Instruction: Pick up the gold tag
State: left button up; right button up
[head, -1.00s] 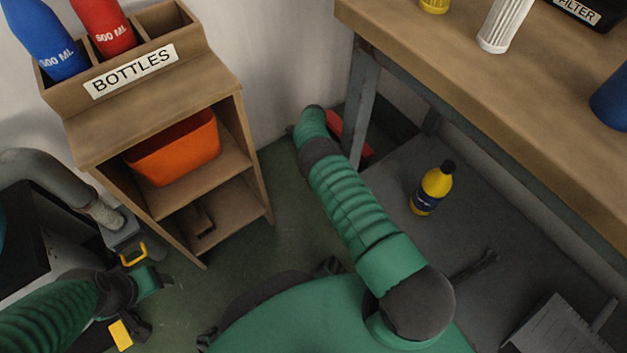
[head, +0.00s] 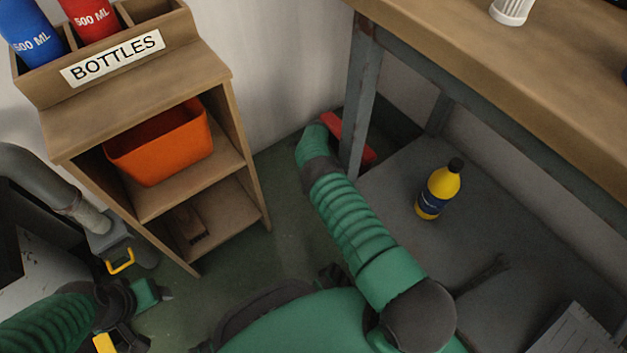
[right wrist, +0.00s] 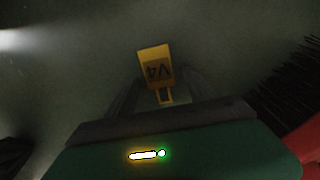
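The gold tag (right wrist: 155,67), marked V4, shows in the right wrist view against the dark floor, with a narrow loop at its near end. My right gripper (right wrist: 157,82) has its two dark fingers apart, one on each side of the tag's near part. I see no finger clearly touching it. In the head view the right gripper is hidden behind its own arm, low beside the bench leg. My left gripper (head: 152,292) is at the lower left of the head view; its fingers are too small to read. A yellow piece (head: 104,343) shows beside it.
A wooden bottle shelf (head: 150,85) with an orange bin (head: 163,145) stands left of my right arm. The bench (head: 500,90) is at right, with a yellow bottle (head: 438,190) on its lower shelf. A red object (head: 358,145) lies by the bench leg. Dark bristles (right wrist: 287,80) show at right.

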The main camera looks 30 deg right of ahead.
grip_shut()
jog(key=shift+r, duration=0.25)
notch_tip(320, 180, up, 4)
jog(key=p, duration=0.4)
jog(key=shift+s+a+r+p, duration=0.1)
jog(key=shift+s+a+p, duration=0.4)
jog(key=shift+p, duration=0.35)
jog(key=s+a+p, duration=0.2)
jog(key=p, duration=0.1)
jog(key=s+a+r+p, duration=0.1)
jog(key=s+a+p, duration=0.1)
jog(key=s+p, duration=0.1)
jog(key=shift+s, duration=0.1)
jog(key=s+a+p, duration=0.4)
jog(key=s, duration=0.1)
jog(key=shift+s+a+f, duration=0.2)
jog(key=shift+s+a, duration=0.15)
jog(key=shift+a, duration=0.05)
jog(key=shift+s+a+f, duration=0.15)
jog(key=shift+s+a, duration=0.05)
jog(key=shift+s, duration=0.05)
